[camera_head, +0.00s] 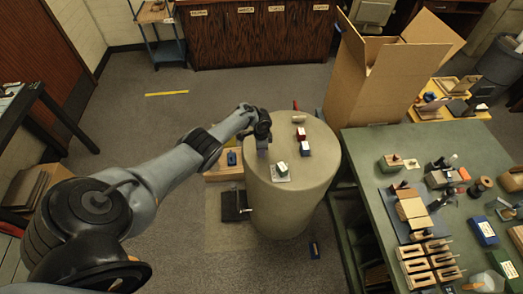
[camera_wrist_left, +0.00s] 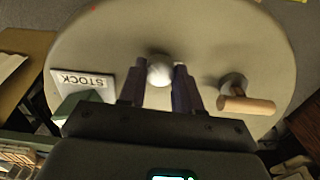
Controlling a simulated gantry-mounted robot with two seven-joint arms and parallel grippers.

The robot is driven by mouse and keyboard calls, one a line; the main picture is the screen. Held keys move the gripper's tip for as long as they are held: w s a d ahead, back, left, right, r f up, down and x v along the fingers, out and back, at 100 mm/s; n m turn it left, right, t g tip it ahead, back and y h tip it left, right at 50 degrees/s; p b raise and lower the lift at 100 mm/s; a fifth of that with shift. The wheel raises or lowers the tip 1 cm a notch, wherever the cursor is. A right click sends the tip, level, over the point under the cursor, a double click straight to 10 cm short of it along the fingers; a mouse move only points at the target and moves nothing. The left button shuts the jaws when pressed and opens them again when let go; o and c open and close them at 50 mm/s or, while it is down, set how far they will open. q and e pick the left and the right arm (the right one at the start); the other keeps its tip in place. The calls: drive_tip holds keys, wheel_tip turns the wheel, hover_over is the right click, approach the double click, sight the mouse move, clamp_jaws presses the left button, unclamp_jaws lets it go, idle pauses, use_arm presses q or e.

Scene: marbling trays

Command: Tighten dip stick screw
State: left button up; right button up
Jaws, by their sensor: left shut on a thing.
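My left gripper (camera_head: 263,143) reaches over the left side of the top of a large beige drum (camera_head: 290,205). In the left wrist view the gripper (camera_wrist_left: 160,78) points down at the drum top (camera_wrist_left: 130,30), with its two dark fingers on either side of a pale round knob (camera_wrist_left: 160,69). The fingers are shut on this knob. I cannot tell whether it is the dip stick screw, since anything below it is hidden. A wooden handle (camera_wrist_left: 247,105) on a grey post stands beside the right finger. My right gripper is not in view.
A card marked STOCK (camera_wrist_left: 80,83) lies left of the fingers, by a green block (camera_wrist_left: 78,102). A cluttered green table (camera_head: 370,150) and an open cardboard box (camera_head: 370,85) stand at the right.

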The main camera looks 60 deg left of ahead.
use_arm(q)
drive_tip(key=m+b, duration=0.1)
drive_tip(key=m, duration=0.2)
drive_tip(key=shift+a+f, duration=0.1)
drive_tip(key=m+b, duration=0.1)
drive_tip(key=m, duration=0.2)
drive_tip(key=shift+m+b, duration=0.3)
drive_tip(key=shift+b, duration=0.05)
drive_tip(key=m+b, duration=0.3)
drive_tip(key=m, duration=0.3)
drive_tip(key=shift+f+b, duration=0.1)
drive_tip(key=shift+b, duration=0.3)
drive_tip(key=m+b, duration=0.2)
drive_tip(key=m, duration=0.2)
drive_tip(key=shift+b, duration=0.35)
drive_tip(key=m+b, duration=0.3)
drive_tip(key=m, duration=0.1)
drive_tip(key=m+b, duration=0.1)
drive_tip(key=m, duration=0.2)
drive_tip(key=shift+m+b, duration=0.55)
drive_tip(key=shift+m, duration=0.85)
